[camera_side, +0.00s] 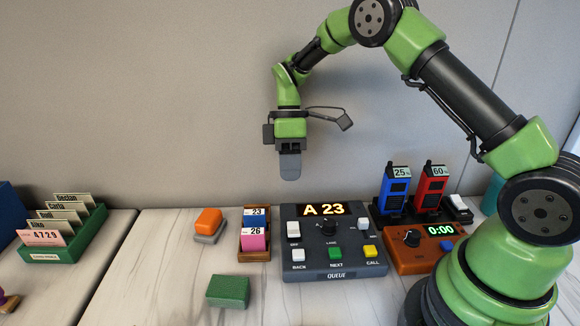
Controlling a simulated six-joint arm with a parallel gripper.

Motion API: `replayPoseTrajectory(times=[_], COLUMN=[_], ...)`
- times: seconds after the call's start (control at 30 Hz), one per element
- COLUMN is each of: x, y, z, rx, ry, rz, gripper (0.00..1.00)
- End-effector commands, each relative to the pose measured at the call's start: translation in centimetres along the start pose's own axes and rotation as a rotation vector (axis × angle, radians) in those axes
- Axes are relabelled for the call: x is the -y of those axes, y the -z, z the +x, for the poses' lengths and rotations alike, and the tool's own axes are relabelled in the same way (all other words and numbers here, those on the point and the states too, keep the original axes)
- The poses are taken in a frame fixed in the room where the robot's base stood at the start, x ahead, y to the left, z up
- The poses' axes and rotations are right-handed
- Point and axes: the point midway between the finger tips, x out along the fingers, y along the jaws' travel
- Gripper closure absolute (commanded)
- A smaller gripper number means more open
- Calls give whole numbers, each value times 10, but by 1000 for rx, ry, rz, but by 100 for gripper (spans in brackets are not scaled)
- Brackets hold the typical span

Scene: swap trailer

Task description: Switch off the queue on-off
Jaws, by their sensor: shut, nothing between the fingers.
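The dark grey queue console (318,280) stands on the table with its display (324,210) lit and reading "A 23". A white switch (293,229) at its left has a small label below it that seems to read "OFF". A dark knob (328,227) sits in the middle and another white switch (363,224) at the right. White BACK, green NEXT (335,253) and yellow CALL (370,251) keys line the front. My gripper (290,176) is shut and empty, pointing down in the air above the console's back left, apart from it.
A card holder (254,253), an orange-topped block (208,221) and a green block (228,292) lie left of the console. Blue (395,190) and red (431,188) radios and an orange timer (405,262) crowd its right. A green card box (70,249) is far left.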

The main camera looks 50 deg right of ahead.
Motion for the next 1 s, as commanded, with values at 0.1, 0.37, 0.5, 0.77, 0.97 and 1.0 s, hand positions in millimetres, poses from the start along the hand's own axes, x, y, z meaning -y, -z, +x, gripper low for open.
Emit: replayPoseTrajectory(times=[0.1, 0.37, 0.5, 0.77, 0.97, 1.0], x=[0, 1, 8, 14, 13, 13], y=[0, 0, -4, -9, -8, -8], z=[-4, -5, -29, -43, -40, -38], rx=[-1, -1, -5, -1, -1, 0], ry=[-1, 0, -9, -8, -7, -7], rz=[-1, -1, -3, -3, -4, -5], gripper=[100, 100, 100, 100, 100, 100])
